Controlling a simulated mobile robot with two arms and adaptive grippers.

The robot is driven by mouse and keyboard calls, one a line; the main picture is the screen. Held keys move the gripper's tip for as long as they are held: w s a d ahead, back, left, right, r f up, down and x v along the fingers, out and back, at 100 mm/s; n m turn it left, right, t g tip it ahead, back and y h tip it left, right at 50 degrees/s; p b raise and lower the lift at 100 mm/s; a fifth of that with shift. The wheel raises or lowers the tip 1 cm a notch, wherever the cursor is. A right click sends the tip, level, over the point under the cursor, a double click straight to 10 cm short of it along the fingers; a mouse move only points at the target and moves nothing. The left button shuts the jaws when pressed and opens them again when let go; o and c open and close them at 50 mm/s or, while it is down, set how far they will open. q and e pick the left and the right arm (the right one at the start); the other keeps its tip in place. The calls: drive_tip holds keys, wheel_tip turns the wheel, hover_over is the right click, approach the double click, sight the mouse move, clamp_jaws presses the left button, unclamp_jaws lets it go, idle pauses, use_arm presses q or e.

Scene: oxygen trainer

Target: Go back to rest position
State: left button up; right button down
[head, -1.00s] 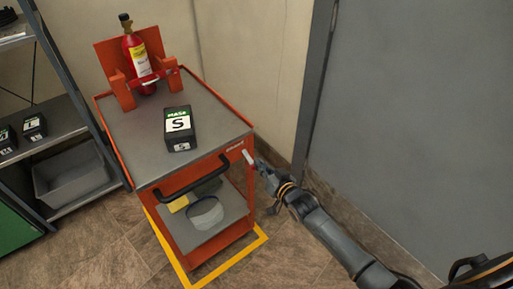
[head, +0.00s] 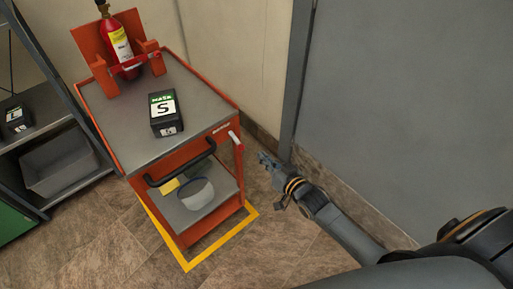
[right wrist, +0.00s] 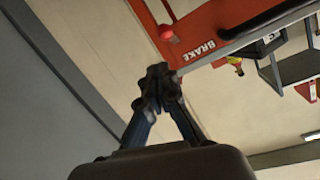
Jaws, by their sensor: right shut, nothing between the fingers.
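My right gripper (head: 268,160) is shut and empty, to the right of the orange cart (head: 128,157) in the head view. It is apart from the white-and-red brake lever (head: 235,141) at the cart's front right corner. In the right wrist view, the gripper's fingers (right wrist: 157,80) are together below the red lever tip (right wrist: 168,33) and the word BRAKE on the cart's edge (right wrist: 217,42). My left gripper is not in view.
On the cart stand a black box marked S (head: 165,112) and a red cylinder (head: 118,45) in an orange holder. A dark shelf (head: 60,148) stands left, a grey door (head: 405,110) right. Yellow tape (head: 225,242) marks the floor around the cart.

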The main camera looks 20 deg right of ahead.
drive_tip(key=shift+s+d, duration=0.2)
drive_tip(key=shift+s, duration=0.3)
drive_tip(key=s+d+f+g+h, duration=0.1)
drive_tip(key=s+f+g, duration=0.1)
drive_tip(key=s+f, duration=0.55)
drive_tip(key=s+d+f+g+h, duration=0.1)
drive_tip(key=s+f+g, duration=0.25)
drive_tip(key=f, duration=0.75)
drive_tip(key=s+d+f+g+h, duration=0.1)
drive_tip(key=s+f+g, duration=0.1)
drive_tip(key=s+f, duration=0.55)
drive_tip(key=s+f+n+g, duration=0.1)
drive_tip(key=s+f+g, duration=0.2)
drive_tip(key=s, duration=1)
drive_tip(key=s+a+f+n+g+p, duration=0.1)
drive_tip(key=s+f+g, duration=0.2)
drive_tip(key=s+f, duration=0.7)
drive_tip(key=s, duration=0.3)
drive_tip(key=shift+a+f+n+g+h, duration=0.2)
drive_tip(key=shift+n+g+h, duration=0.15)
drive_tip(key=shift+n+h, duration=0.05)
